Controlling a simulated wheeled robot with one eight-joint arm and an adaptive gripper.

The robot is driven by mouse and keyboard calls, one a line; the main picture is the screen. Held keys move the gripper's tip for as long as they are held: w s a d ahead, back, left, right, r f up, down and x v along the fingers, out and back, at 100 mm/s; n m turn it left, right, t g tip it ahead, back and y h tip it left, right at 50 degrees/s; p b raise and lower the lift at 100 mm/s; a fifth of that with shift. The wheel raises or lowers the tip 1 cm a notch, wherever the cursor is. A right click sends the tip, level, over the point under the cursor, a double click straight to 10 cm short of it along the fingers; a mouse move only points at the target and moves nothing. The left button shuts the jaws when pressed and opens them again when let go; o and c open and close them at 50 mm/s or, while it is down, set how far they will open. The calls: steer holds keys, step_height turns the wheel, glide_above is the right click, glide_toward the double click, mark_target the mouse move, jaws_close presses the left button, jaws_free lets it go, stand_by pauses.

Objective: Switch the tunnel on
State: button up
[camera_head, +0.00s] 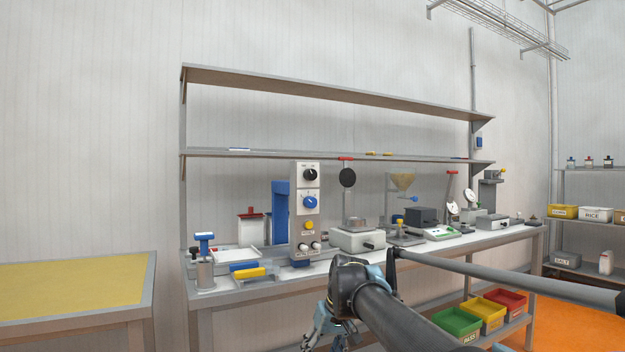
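A tall white control column (305,230) stands near the left end of the workbench. It carries a black knob (310,174) at the top, a blue knob (310,202) below it, a yellow button (309,226) and two pale round knobs (310,247) near the bottom. A blue upright frame (281,210) stands just left of the column; I cannot tell for certain whether it is the tunnel. The small labels are not legible. My gripper (325,326) hangs low in front of the bench, apart from the column and partly hidden by my arm. Its finger opening is not clear.
Coloured bins (457,322) sit below at right. A yellow-topped table (75,285) stands at left. Two long shelves run above.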

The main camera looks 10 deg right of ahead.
mark_target(313, 174)
steer(key=w+d+r+n+t+y, duration=0.15)
steer(key=w+r+t, duration=0.45)
steer(key=r, duration=0.9)
steer(key=w+r+t+y, duration=0.3)
steer(key=w+r, duration=0.5)
steer(key=r, duration=0.7)
steer(key=w+d+r+t+h, duration=0.1)
steer(key=d+r+t, duration=0.5)
steer(key=r, duration=0.8)
steer(key=shift+g, duration=0.4)
steer(key=shift+w+d+x, duration=0.1)
steer(key=shift+d+x, duration=0.1)
steer(key=shift+x, duration=2.65)
steer(key=shift+w+d+x, duration=0.1)
steer(key=shift+d+x, duration=0.15)
steer(key=shift+x, duration=2.6)
steer(key=shift+d+x, duration=0.2)
steer(key=shift+x, duration=2.65)
steer(key=shift+c, duration=0.3)
steer(key=shift+r, duration=0.1)
steer(key=c, duration=1)
